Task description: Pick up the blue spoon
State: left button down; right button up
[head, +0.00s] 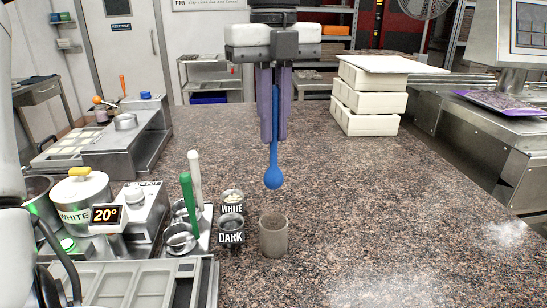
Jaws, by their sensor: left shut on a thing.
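The blue spoon (273,172) hangs upright, bowl down, in the middle of the head view. My left gripper (274,135) points straight down and is shut on the spoon's handle, with its purple fingers on either side. The bowl appears in the air above the speckled counter (350,200). The upper end of the handle is between the fingers and partly hidden. My right gripper is not in view.
A grey-brown cup (273,237) stands below the spoon. Tins marked WHITE (232,202) and DARK (231,232), plus green-handled (188,205) and white-handled (195,178) ladles, stand left. Stacked cream boxes (368,103) stand back right. The counter's right side is clear.

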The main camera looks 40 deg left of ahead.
aim_at(274, 85)
pick_arm(q)
notch_tip(274, 85, up, 11)
jog(key=p, duration=0.2)
jog(key=shift+r+p, duration=0.2)
jog(key=shift+p, duration=0.15)
jog(key=shift+r+p, duration=0.3)
jog(key=shift+r, duration=0.6)
